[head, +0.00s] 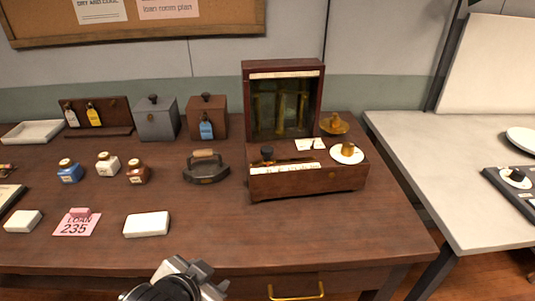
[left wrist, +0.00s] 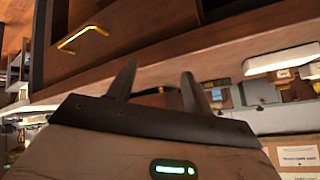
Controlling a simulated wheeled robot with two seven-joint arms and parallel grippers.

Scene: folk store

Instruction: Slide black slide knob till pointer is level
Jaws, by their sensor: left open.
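A dark red wooden balance (head: 308,183) stands at the right of the brown table, with a tall glass-fronted case at its back. The black slide knob (head: 267,152) sits at the left of its base, behind a pale scale strip (head: 285,168). A brass weight (head: 348,149) stands on a white disc at the base's right. Brass columns show behind the glass; the pointer is too small to make out. My left gripper (left wrist: 157,87) is open and empty in the left wrist view, near the table's front edge, away from the balance. My right gripper is not in view.
A flat iron (head: 206,169) stands left of the balance and a brass dish (head: 334,124) behind its right side. Small bottles, boxes and a white block (head: 147,224) lie further left. The table before the balance is clear. A drawer handle (head: 296,292) juts out below.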

